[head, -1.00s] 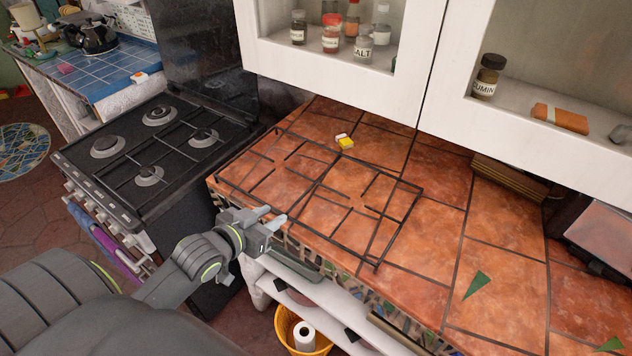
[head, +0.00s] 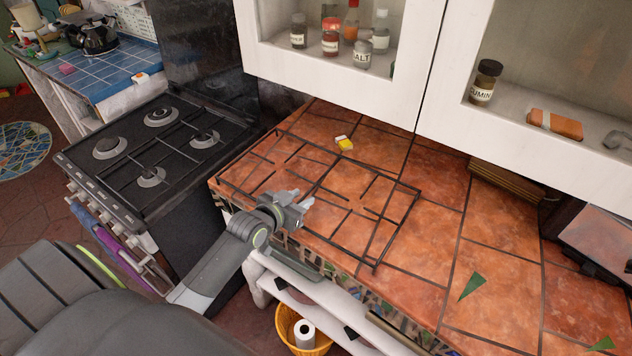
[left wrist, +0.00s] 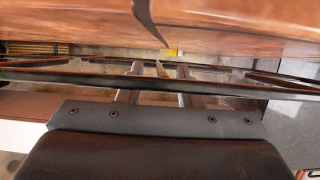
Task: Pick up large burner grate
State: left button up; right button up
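The large burner grate (head: 344,193), a black wire frame with inner bars, lies on the orange tiled counter (head: 490,270). My left gripper (head: 300,199) is at the grate's front side, near the counter's front edge, with its fingertips reaching over the front bar area. Its two fingers show apart, with nothing clearly between them. In the left wrist view a dark bar of the grate (left wrist: 60,76) crosses the picture in front of the fingers (left wrist: 158,72). I cannot tell whether they touch it. My right gripper is not in view.
A black stove (head: 150,150) stands left of the counter. White wall cabinets (head: 340,75) with jars hang above the back. Green triangular pieces (head: 471,286) lie on the right, with free counter around them.

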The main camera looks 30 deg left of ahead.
pick_arm(q)
jog(key=shift+w+f, duration=0.2)
jog(key=shift+w, duration=0.15)
grip_shut()
dwell(1.2)
jog(key=shift+w+r, duration=0.1)
jog(key=shift+r, duration=0.1)
